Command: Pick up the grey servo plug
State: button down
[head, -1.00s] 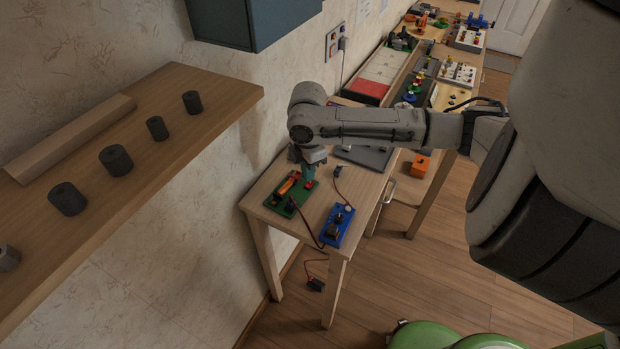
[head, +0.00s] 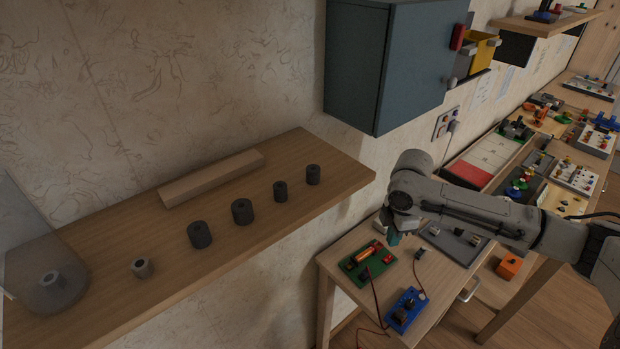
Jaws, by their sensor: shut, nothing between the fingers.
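My gripper (head: 392,236) points down over the back of the green board (head: 384,266) on the small wooden table. The green board carries an orange part and red pieces. A small dark grey plug (head: 419,255) lies on the table right of the green board, with a thin lead running from it toward the blue board (head: 407,309). I cannot tell for sure whether it is the grey servo plug. The gripper is apart from it, to its left and behind.
A grey board (head: 440,236) with small connectors lies right of my gripper, partly under my arm. A wooden shelf (head: 110,240) with several dark cylinders is at left. A blue-grey cabinet (head: 385,75) hangs above. Red leads hang off the table's front. An orange block (head: 509,265) is at right.

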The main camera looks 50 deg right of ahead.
aim_at(400, 315)
jog(key=k+l, duration=0.1)
jog(key=k, duration=0.4)
jog(key=k+l, duration=0.15)
jog(key=k, duration=0.35)
